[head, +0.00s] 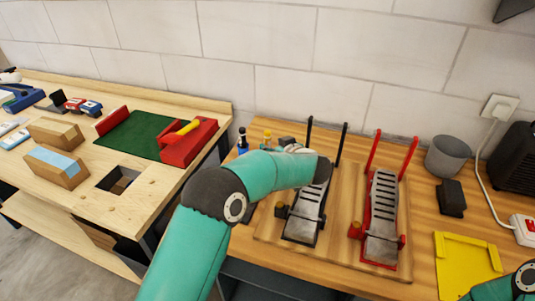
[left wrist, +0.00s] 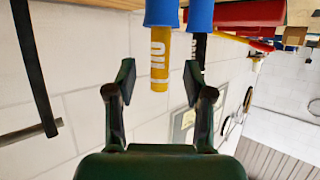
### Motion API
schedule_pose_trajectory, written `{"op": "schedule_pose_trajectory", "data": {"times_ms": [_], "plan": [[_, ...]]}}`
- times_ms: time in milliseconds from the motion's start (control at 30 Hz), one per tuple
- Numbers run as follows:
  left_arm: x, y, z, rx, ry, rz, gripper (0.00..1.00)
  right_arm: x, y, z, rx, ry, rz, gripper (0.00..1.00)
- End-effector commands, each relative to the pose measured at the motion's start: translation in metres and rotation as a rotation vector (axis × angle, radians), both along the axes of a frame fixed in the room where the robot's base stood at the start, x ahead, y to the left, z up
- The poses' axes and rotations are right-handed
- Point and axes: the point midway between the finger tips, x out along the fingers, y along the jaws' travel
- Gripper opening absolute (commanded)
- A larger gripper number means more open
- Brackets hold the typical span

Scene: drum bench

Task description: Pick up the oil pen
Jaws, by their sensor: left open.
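A yellow tip, likely the same pen (head: 267,136), shows just behind my left arm in the head view. My left gripper (left wrist: 158,82) is open, with one finger to each side of the pen's free end in that picture. I cannot tell whether the pen is between the fingers in depth. My forearm hides most of this gripper in the head view. My right gripper is out of view.
A dark pen in a second blue holder (head: 242,145) stands close beside. Black (head: 309,200) and red (head: 382,215) pedals are on a wooden board to the right. A grey cup (head: 446,156) and a yellow tray (head: 466,260) are further right. A left bench holds a red-and-green item (head: 185,145).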

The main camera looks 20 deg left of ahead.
Motion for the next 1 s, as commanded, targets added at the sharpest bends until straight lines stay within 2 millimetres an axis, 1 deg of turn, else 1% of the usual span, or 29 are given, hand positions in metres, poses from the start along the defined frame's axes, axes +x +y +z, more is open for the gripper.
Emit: {"op": "schedule_pose_trajectory", "data": {"times_ms": [33,167,300,400,600,867,900,1000], "plan": [[0.004,0.005,0.001,0.000,0.000,0.002,0.52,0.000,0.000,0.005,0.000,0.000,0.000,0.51],[0.018,0.018,-0.002,-0.001,0.001,0.004,0.52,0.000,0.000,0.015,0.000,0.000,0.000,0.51],[0.030,0.028,-0.010,0.000,0.001,0.002,0.52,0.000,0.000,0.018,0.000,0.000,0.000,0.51],[0.033,0.031,-0.012,0.000,0.000,0.001,0.52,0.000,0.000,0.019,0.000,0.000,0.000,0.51],[0.033,0.031,-0.013,-0.001,-0.001,0.000,0.52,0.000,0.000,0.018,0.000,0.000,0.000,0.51],[0.033,0.031,-0.012,-0.001,-0.001,0.000,0.09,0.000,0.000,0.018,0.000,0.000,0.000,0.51],[0.033,0.031,-0.012,-0.001,-0.001,0.000,0.06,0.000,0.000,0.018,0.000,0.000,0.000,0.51],[0.033,0.031,-0.012,-0.001,-0.001,0.000,0.06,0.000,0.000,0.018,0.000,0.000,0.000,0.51]]}}
